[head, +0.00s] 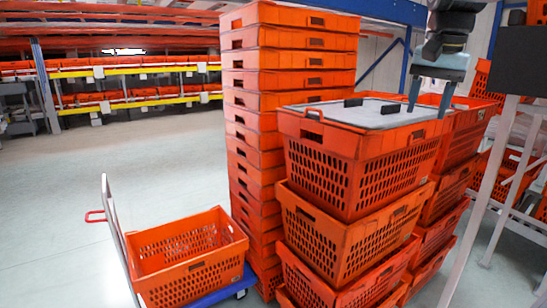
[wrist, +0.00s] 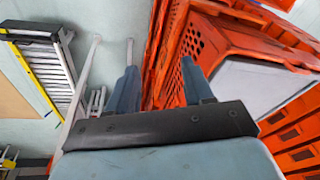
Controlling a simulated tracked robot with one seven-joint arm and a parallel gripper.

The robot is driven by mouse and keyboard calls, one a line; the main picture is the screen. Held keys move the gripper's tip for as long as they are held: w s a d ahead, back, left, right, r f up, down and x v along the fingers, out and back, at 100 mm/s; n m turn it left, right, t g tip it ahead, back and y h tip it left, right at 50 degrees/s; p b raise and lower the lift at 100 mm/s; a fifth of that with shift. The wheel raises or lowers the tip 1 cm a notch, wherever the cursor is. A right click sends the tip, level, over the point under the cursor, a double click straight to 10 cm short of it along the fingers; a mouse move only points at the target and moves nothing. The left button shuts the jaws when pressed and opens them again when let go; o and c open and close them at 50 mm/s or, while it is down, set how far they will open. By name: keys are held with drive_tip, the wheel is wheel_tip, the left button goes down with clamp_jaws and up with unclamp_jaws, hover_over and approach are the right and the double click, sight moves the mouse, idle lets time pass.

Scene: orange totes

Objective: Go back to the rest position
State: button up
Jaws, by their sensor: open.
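My gripper (head: 426,112) hangs at the upper right in the head view, fingers pointing down and spread apart with nothing between them. It appears over or beside the right part of the top tote; the exact gap cannot be told. This top orange tote (head: 318,178) carries a flat grey-white panel (head: 365,112) with black handle-like pieces. In the wrist view my gripper (wrist: 160,66) is open, with orange tote walls (wrist: 205,42) beyond and to the right of its fingers. The pale panel (wrist: 262,88) shows there at the right.
A tall stack of shallow orange totes (head: 290,70) stands behind. A blue-based trolley (head: 222,290) holds one orange tote (head: 190,262) at the lower left. Racks (head: 130,88) line the back. Grey metal posts (head: 482,190) stand close at right. The left floor is clear.

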drive_tip(key=s+a+f+n+t, duration=0.1)
drive_tip(key=s+a+f+n, duration=0.2)
drive_tip(key=s+f, duration=0.4)
drive_tip(key=s+a+f+n+t, duration=0.2)
drive_tip(key=s+a+f, duration=0.3)
drive_tip(key=f, duration=0.4)
drive_tip(key=shift+s+f+n, duration=0.4)
drive_tip(key=shift+s+n, duration=0.4)
drive_tip(key=shift+s, duration=0.05)
